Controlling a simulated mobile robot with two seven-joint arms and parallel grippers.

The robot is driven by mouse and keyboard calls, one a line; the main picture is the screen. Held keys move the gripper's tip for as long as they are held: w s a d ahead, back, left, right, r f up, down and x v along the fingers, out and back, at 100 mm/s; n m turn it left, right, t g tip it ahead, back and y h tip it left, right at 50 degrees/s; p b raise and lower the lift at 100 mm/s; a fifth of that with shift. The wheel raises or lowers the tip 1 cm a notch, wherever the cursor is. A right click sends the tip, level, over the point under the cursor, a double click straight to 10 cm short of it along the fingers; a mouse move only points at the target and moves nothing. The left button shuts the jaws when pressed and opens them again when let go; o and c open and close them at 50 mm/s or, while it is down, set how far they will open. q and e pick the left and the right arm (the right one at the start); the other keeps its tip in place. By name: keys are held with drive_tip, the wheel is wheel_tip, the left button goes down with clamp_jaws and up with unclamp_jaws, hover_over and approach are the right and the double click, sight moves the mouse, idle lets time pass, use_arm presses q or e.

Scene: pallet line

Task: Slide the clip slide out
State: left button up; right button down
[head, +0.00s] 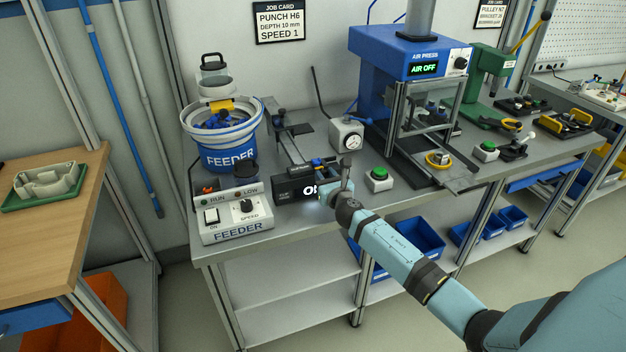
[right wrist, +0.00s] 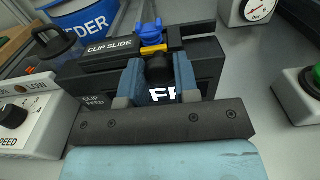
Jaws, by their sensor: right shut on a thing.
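The clip slide is a black unit (head: 290,191) at the front edge of the steel bench. In the right wrist view its label "CLIP SLIDE" (right wrist: 110,46) shows on its top face. A round black knob (right wrist: 158,68) is at its front, with a yellow piece and a blue clip (right wrist: 149,30) just behind it. My right gripper (head: 332,192) is at the unit's front; in the right wrist view its two blue fingers (right wrist: 159,82) are shut on the black knob. My left gripper is not in view.
The feeder control box (head: 236,218) stands close on the left, with the feeder bowl (head: 228,158) behind it. A dial gauge (head: 347,137) and a green button box (head: 379,179) stand to the right. The blue air press (head: 376,80) is farther right, reading "AIR OFF".

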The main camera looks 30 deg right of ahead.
drive_tip(key=d, duration=0.3)
drive_tip(key=shift+s+d+f, duration=0.1)
drive_tip(key=shift+s+d, duration=0.05)
drive_tip(key=shift+s, duration=0.25)
drive_tip(key=shift+d, duration=0.15)
drive_tip(key=c, duration=1.1)
unclamp_jaws()
drive_tip(key=shift+d, duration=0.1)
drive_tip(key=shift+o, duration=1.2)
drive_tip(key=shift+s, duration=0.1)
